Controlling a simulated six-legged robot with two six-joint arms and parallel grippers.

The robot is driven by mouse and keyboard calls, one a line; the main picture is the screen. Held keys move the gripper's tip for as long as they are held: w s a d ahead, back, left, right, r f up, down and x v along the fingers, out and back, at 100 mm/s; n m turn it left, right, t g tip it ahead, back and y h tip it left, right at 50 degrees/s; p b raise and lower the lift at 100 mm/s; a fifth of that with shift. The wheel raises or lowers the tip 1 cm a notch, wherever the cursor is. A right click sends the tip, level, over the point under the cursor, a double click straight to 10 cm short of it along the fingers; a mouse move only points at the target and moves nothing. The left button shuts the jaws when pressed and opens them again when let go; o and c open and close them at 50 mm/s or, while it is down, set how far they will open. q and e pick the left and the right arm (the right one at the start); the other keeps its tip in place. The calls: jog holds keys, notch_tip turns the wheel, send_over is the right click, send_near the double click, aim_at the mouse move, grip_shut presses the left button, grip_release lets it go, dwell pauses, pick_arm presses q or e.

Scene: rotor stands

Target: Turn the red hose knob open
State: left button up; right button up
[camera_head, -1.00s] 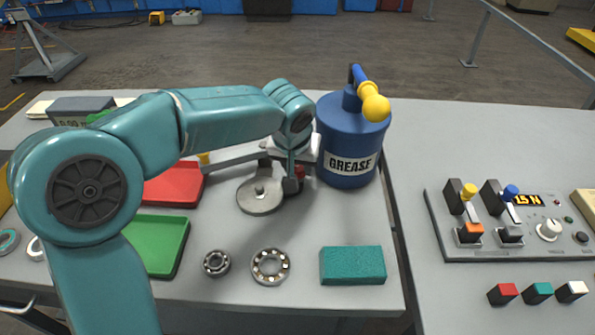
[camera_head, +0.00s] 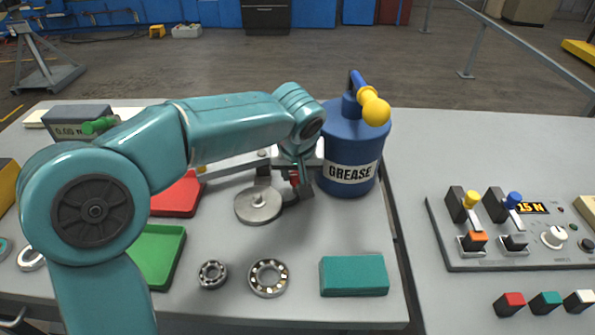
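A small red part (camera_head: 294,177), likely the hose knob, shows just beside the blue grease can. It is mostly hidden by my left gripper (camera_head: 298,185), which comes down over it from above. Dark finger parts lie close around or beside the red part; I cannot tell whether they touch it or grip it. A round grey metal disc (camera_head: 258,205) lies just left of the gripper. My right gripper is not in view.
The blue grease can (camera_head: 349,150) with a yellow-ended handle stands right behind the gripper. A switch panel (camera_head: 500,258) stands at right.

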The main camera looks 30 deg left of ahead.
pick_arm(q)
jog(key=o, duration=0.3)
jog(key=shift+r, duration=0.15)
jog(key=p+v, duration=0.2)
jog(key=v, duration=1.4)
jog(key=shift+d, duration=0.1)
